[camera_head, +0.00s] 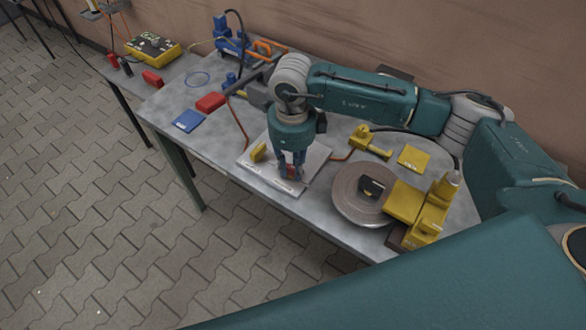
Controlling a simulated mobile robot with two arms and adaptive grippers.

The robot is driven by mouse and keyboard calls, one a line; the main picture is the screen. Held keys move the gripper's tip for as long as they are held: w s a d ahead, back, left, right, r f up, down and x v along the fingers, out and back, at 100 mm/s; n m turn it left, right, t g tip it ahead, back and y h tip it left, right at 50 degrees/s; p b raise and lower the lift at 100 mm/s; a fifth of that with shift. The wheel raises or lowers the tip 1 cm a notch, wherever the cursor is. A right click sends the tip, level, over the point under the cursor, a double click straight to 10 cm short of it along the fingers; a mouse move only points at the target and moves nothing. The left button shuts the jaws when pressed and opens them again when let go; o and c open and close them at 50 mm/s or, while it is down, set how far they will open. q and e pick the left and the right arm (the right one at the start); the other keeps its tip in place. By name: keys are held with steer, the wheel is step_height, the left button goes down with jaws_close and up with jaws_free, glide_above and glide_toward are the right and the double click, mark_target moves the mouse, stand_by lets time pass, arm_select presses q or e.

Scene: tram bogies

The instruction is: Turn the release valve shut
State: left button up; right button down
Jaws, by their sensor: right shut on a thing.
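My right gripper (290,170) comes down from above, at the end of the teal arm from the right. It is shut on a small red part, the release valve (292,172), on a light grey plate (312,161). The fingers cover most of the red part, so its angle cannot be told. A yellow handle (258,152) stands on the same plate, to the left of the gripper. My left gripper is not in view.
A grey round disc (347,205) and a yellow block (428,220) sit to the right on the table (222,142). A yellow fitting (368,142) is behind the plate. Red and blue pieces lie left. A yellow box (153,47) stands at the far left.

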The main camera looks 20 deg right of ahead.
mark_target(292, 169)
steer(key=shift+w+r+m+b, duration=0.1)
steer(key=shift+m+b, duration=0.4)
steer(key=shift+m, duration=0.6)
steer(key=c, duration=1.5)
jaws_free()
steer(key=shift+c, duration=0.2)
steer(key=shift+o, duration=0.3)
step_height(292, 169, up, 12)
